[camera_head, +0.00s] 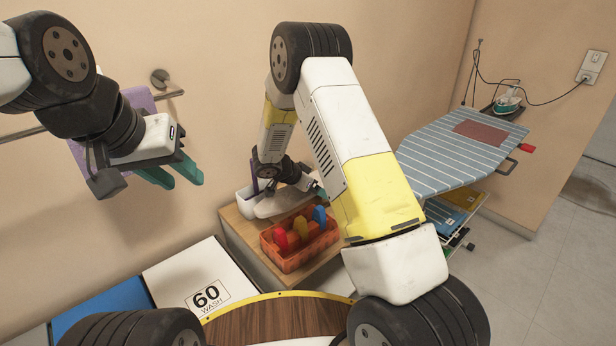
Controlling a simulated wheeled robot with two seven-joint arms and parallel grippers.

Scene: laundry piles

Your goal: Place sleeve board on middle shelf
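A pale, rounded board-like piece (278,205) lies on the small wooden table behind an orange crate; it may be the sleeve board, but my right arm partly covers it. My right gripper (318,190) is beside this piece, with one teal fingertip showing; the rest is hidden, so its grip is unclear. My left gripper (174,174) hangs in the air at upper left, its two teal fingers apart and empty. Shelves (462,236) with blue and yellow items show under the striped ironing board at right; my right arm hides part of them.
The orange crate (293,262) holds red, yellow and blue items on the wooden table (240,232). The striped ironing board (450,150) carries an iron (508,100) at its far end. A white lid marked 60 WASH (195,275) is at lower left. Purple cloth hangs on a wall rail.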

